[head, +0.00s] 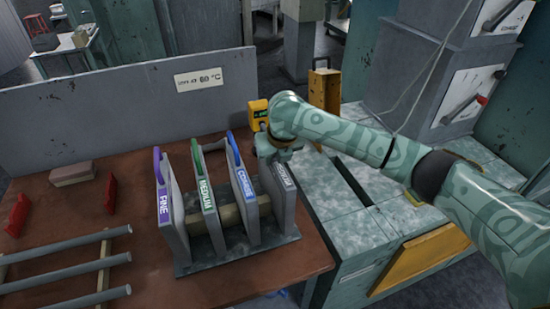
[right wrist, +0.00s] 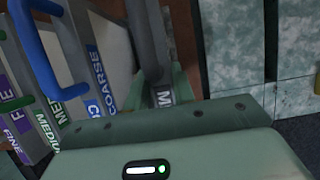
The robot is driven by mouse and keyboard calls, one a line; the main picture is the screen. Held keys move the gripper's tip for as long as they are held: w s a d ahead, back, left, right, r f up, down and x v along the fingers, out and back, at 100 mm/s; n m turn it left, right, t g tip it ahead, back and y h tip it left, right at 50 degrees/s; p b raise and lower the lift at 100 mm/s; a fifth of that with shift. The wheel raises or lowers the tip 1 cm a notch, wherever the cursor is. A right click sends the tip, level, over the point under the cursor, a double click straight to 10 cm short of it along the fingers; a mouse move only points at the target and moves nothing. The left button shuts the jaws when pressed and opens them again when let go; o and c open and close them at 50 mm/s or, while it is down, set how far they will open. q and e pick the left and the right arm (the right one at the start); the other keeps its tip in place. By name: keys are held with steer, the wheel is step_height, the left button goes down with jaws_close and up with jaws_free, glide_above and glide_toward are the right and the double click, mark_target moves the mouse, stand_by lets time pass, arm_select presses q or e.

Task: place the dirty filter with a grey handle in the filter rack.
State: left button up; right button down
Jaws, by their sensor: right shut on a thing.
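The grey-labelled filter (head: 286,185) is at the right end of the filter rack (head: 250,252), in line with the other filters. It looks upright; I cannot tell whether its lower edge is fully seated. My right gripper (head: 275,153) is shut on its top, where the grey handle is mostly hidden. In the right wrist view its label (right wrist: 164,97) shows partly, beside my jaws. The rack also holds a purple-handled FINE filter (head: 168,205), a green-handled MEDIUM filter (head: 205,195) and a blue-handled COARSE filter (head: 243,188). My left gripper is out of view.
The brown table (head: 120,175) carries grey bars (head: 65,244) at front left, red stands (head: 110,193) and a brick-like block (head: 72,174). A yellow device (head: 258,112) stands behind the rack. A grey panel (head: 130,110) closes the back. A speckled bench (head: 345,240) adjoins on the right.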

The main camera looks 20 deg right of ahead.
steer(key=shift+r, duration=0.15)
steer(key=c, duration=1.2)
jaws_free()
steer(key=shift+o, duration=0.2)
steer(key=p+v, duration=0.4)
steer(key=v, duration=0.8)
steer(key=shift+s, duration=0.1)
